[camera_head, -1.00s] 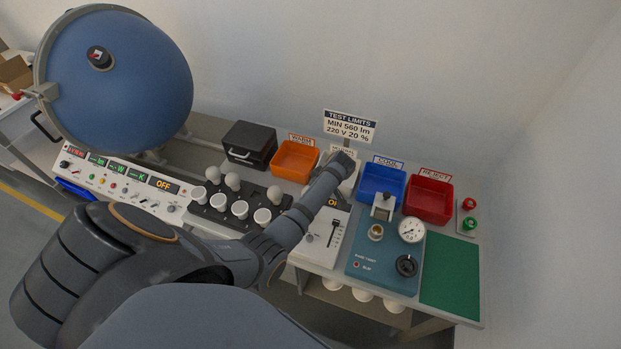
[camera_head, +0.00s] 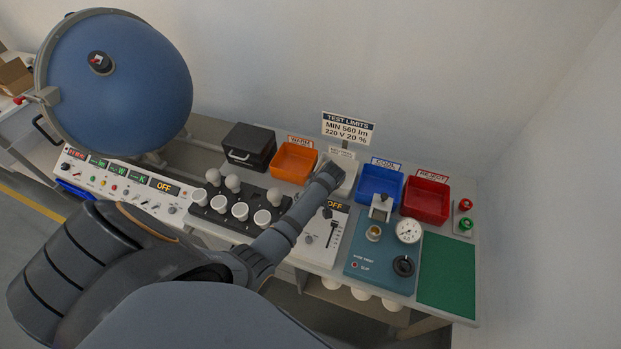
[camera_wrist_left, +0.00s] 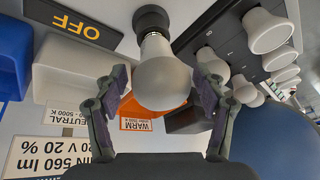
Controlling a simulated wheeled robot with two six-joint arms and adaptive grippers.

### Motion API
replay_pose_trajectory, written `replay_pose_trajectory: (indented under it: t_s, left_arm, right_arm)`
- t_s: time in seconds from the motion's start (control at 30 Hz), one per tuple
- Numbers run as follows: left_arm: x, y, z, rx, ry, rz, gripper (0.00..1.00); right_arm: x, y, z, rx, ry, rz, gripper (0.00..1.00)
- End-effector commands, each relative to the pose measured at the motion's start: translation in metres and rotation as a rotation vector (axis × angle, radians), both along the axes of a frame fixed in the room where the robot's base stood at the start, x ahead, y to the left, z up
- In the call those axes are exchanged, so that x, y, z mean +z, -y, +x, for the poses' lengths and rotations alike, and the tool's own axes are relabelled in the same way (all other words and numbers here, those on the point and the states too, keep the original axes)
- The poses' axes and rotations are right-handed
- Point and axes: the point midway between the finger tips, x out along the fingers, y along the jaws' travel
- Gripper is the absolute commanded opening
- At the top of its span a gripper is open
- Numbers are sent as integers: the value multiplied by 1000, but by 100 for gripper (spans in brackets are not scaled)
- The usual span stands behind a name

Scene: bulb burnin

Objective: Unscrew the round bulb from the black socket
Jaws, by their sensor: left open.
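The round bulb (camera_wrist_left: 163,75), frosted white, shows large in the left wrist view with its neck in the black socket (camera_wrist_left: 152,18) at the top. My left gripper (camera_wrist_left: 162,92) is open, with one finger on each side of the bulb. A gap shows on the left; whether the right finger touches the glass I cannot tell. In the head view my left gripper (camera_head: 332,172) is over the bench near the white bin, and my arm hides the bulb. My right gripper is not in view.
A white box with an OFF display (camera_head: 335,206) stands beside my forearm. A black rack with several white bulbs (camera_head: 240,210) is to its left. Orange (camera_head: 294,162), white (camera_head: 347,180), blue (camera_head: 379,184) and red (camera_head: 426,201) bins line the back. A large blue sphere (camera_head: 125,85) stands at the left.

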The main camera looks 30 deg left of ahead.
Motion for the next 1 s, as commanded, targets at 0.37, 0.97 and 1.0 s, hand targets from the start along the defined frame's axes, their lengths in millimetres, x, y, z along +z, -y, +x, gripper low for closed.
replay_pose_trajectory:
  t_s: [0.37,0.97,1.0]
  left_arm:
    - [-3,-5,-3,-812,-4,2,70]
    - [-3,-4,-3,-1521,-3,-1,70]
    - [-3,-4,-3,-1519,-4,-1,70]
  right_arm:
    - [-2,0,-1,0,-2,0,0]
    - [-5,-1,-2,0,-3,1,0]
    - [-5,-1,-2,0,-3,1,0]
